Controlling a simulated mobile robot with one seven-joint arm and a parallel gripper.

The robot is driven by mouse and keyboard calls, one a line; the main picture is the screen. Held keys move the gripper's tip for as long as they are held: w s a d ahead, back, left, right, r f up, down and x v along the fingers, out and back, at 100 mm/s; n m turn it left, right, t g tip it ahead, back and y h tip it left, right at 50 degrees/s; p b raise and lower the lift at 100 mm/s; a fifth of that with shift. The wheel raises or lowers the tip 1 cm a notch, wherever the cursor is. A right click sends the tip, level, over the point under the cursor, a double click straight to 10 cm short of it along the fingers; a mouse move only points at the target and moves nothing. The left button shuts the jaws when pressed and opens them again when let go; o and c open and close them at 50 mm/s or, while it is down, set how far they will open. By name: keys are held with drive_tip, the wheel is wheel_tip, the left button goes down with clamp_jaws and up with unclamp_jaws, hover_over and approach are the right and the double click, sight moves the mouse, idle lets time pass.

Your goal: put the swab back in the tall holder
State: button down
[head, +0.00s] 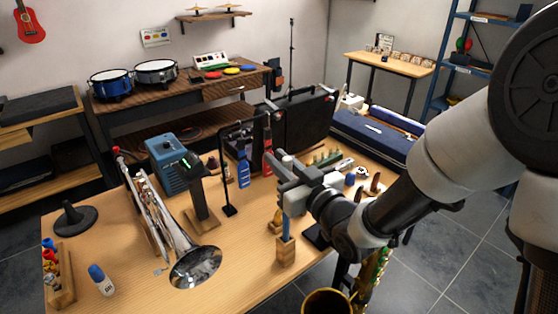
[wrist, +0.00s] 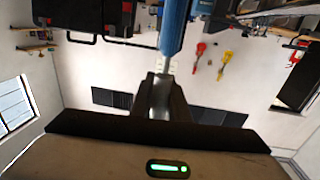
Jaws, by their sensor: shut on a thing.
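The swab (head: 286,224) is a slim upright stick with a blue lower part. My gripper (head: 288,192) is shut on it above the blue part. The tall holder (head: 286,251) is a narrow wooden block near the table's front edge, directly below the swab. The swab's blue end meets the holder's top in the head view. I cannot tell how far it is inside, as the holder's opening is hidden.
A dark stand (head: 200,198) and blue and red bottles (head: 243,172) are behind. A small brass-coloured item (head: 276,220) sits close behind the holder. The table front between bell and holder is clear.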

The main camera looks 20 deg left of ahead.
drive_tip(key=shift+f+b, duration=2.6)
drive_tip(key=shift+b, duration=0.15)
idle(0.7)
idle(0.5)
drive_tip(key=c, duration=1.6)
unclamp_jaws()
drive_tip(key=shift+d, duration=0.1)
